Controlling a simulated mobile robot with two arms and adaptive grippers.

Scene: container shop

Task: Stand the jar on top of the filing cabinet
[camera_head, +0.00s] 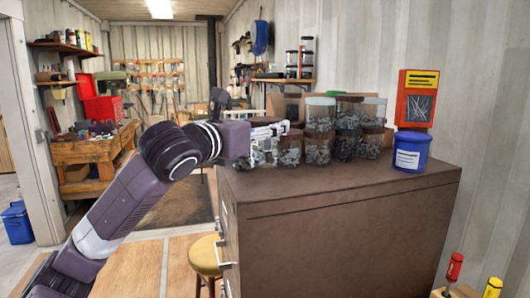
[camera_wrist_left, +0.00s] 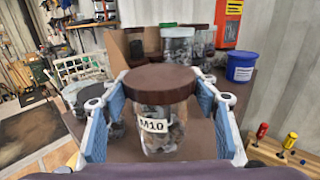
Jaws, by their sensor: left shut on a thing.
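A clear jar with a dark brown lid and an "M10" label (camera_wrist_left: 155,128) is between the blue finger pads of my left gripper (camera_wrist_left: 158,115), which is shut on it. In the head view my left gripper (camera_head: 268,133) reaches in from the left, over the left end of the brown filing cabinet's top (camera_head: 340,182). The held jar (camera_head: 291,150) looks upright there. I cannot tell whether its base touches the cabinet top. My right gripper is not in view.
Several similar jars (camera_head: 318,148) stand stacked close beside it on the cabinet. A blue tub (camera_head: 409,158) and an orange box (camera_head: 415,105) are to the right. The front of the cabinet top is clear. A yellow stool (camera_head: 206,256) stands at the cabinet's left.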

